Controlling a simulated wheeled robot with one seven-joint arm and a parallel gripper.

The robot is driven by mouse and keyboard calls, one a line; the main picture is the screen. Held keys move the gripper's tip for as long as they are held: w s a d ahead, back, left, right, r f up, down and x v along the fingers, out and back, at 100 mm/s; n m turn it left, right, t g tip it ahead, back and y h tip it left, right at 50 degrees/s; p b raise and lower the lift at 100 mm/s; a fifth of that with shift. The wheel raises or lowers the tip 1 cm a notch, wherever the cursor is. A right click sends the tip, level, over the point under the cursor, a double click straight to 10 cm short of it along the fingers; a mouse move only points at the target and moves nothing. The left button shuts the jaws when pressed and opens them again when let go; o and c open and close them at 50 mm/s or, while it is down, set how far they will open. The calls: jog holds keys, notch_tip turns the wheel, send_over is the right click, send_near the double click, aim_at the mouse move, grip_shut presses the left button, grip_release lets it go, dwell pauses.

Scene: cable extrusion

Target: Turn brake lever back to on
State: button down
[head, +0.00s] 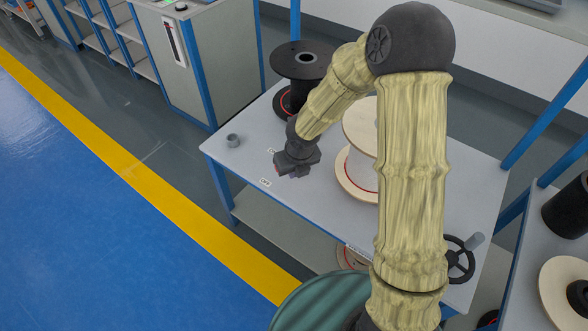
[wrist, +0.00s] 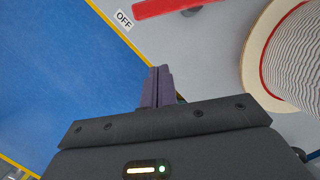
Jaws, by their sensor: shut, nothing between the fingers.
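The red brake lever (wrist: 175,7) shows at the top edge of the wrist view, cut off by the frame, with a grey pivot or bolt below it. Its left end lies close to the OFF label (wrist: 124,19) on the grey table. The same label shows in the head view (head: 265,182) near the table's front edge. My gripper (head: 297,165) is over the table beside that label and mostly hides the lever there. In the wrist view my gripper's fingers (wrist: 159,85) are shut and empty, apart from the lever in the picture.
A wooden spool (head: 360,165) stands right of my gripper; its flange also shows in the wrist view (wrist: 262,50). A black spool (head: 303,65) is behind. A small grey cylinder (head: 233,140) sits at the left corner. A black handwheel (head: 460,260) is at the right. Blue floor lies left.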

jog(key=b+x, duration=0.2)
jog(key=x, duration=0.3)
jog(key=shift+f, duration=0.15)
jog(key=w, duration=0.1)
jog(key=w+a, duration=0.1)
jog(key=w, duration=0.1)
jog(key=shift+a+f, duration=0.1)
jog(key=shift+f, duration=0.05)
jog(key=shift+w+a, duration=0.25)
jog(key=shift+w, duration=0.2)
jog(key=shift+w+d, duration=0.1)
jog(key=shift+w, duration=0.05)
